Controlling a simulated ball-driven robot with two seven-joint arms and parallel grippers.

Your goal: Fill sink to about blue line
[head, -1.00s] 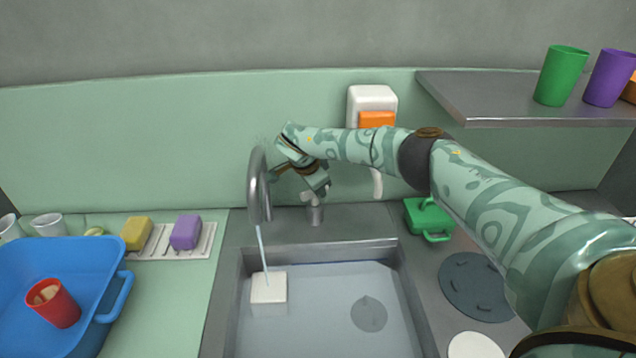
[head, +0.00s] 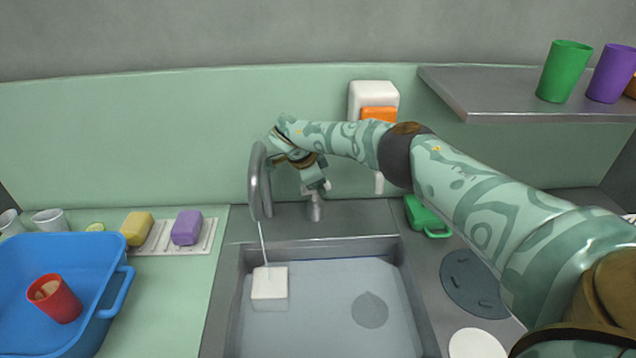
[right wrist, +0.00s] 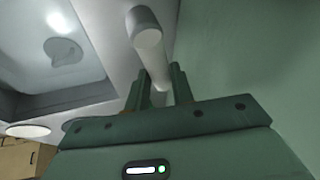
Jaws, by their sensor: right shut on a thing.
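The sink (head: 408,300) holds clear water (head: 320,310); its surface lies below the rim. I cannot make out a blue line on its walls. A grey curved faucet (head: 256,185) stands at the back left, and a thin stream runs from it onto a white block (head: 269,281) in the sink. My right gripper (head: 318,188) is at the faucet's handle (head: 315,210) behind the sink. In the right wrist view its fingers (right wrist: 159,88) are shut around the pale handle bar (right wrist: 150,55). My left gripper is not in view.
A blue tub (head: 55,245) with a red cup (head: 55,298) stands on the left. Yellow (head: 137,228) and purple (head: 187,227) sponges lie on a rack. A white-and-orange dispenser (head: 373,97) hangs on the wall. A green box (head: 428,217) is near my right arm.

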